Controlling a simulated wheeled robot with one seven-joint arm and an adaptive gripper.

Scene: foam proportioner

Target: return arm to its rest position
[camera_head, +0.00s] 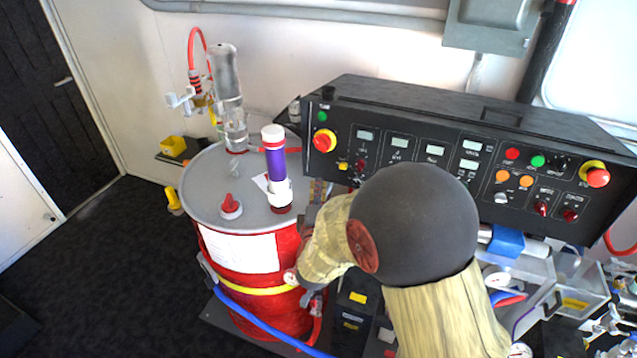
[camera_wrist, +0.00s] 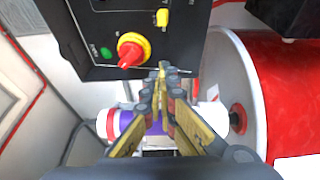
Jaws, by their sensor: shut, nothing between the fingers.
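My arm shows in the head view, with a dark round elbow joint (camera_head: 415,225) and tan links in front of the control panel and the drum's right side. My gripper cannot be made out clearly there. In the wrist view my gripper (camera_wrist: 165,78) has its fingers together, with nothing between them. The fingers cross in front of a purple tube with white ends (camera_wrist: 125,124), partly hiding it. In the head view the tube (camera_head: 273,170) stands upright on the drum lid. I cannot tell how close the fingers are to it.
The red drum (camera_head: 248,250) has a grey lid with a clear cylinder (camera_head: 228,100) and a red-handled cap (camera_head: 231,206). A black control panel (camera_head: 440,140) with buttons stands right; its red knob (camera_wrist: 131,50) is near the fingertips in the wrist view. Floor at left (camera_head: 110,260) is clear.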

